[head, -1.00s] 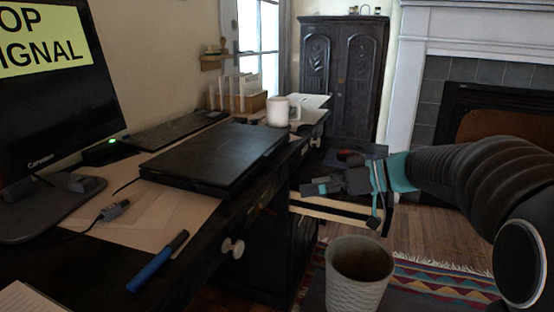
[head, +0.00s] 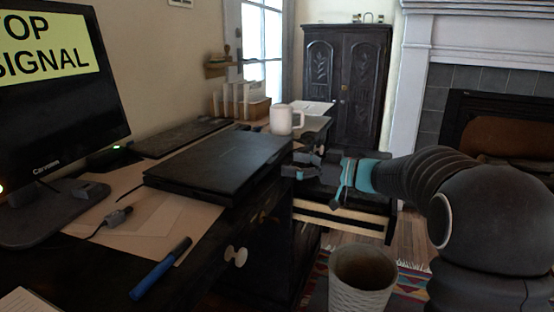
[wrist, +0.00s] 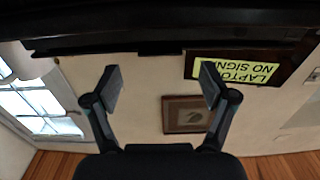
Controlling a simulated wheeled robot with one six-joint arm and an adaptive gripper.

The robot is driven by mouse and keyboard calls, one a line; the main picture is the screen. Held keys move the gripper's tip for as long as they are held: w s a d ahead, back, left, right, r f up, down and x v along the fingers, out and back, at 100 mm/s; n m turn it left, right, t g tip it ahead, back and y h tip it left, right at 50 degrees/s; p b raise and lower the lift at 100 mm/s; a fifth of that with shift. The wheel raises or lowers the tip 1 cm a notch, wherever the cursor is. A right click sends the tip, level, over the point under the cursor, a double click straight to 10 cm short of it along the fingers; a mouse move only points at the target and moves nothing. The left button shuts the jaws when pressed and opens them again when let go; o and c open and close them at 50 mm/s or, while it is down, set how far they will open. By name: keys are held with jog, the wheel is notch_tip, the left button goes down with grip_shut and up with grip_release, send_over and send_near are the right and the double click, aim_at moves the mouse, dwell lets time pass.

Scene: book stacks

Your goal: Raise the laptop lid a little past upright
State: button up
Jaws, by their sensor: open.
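The laptop (head: 218,162) is a flat black slab on the desk in the head view, with its lid down. My gripper (head: 296,165) is just to the right of the laptop's right edge, at about the laptop's height, fingers pointing left towards it. A small gap seems to show between them; contact is hard to tell. In the wrist view my gripper (wrist: 160,68) has its two fingers wide apart with nothing between them. That view is upside down, and a dark edge crosses its top; whether it is laptop or desk is unclear.
A monitor (head: 50,95) stands left of the laptop, and a blue marker (head: 160,270) lies in front. A white mug (head: 281,120) and a letter rack (head: 243,103) stand behind.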

aim_at(275, 160)
jog(key=shift+x, duration=2.35)
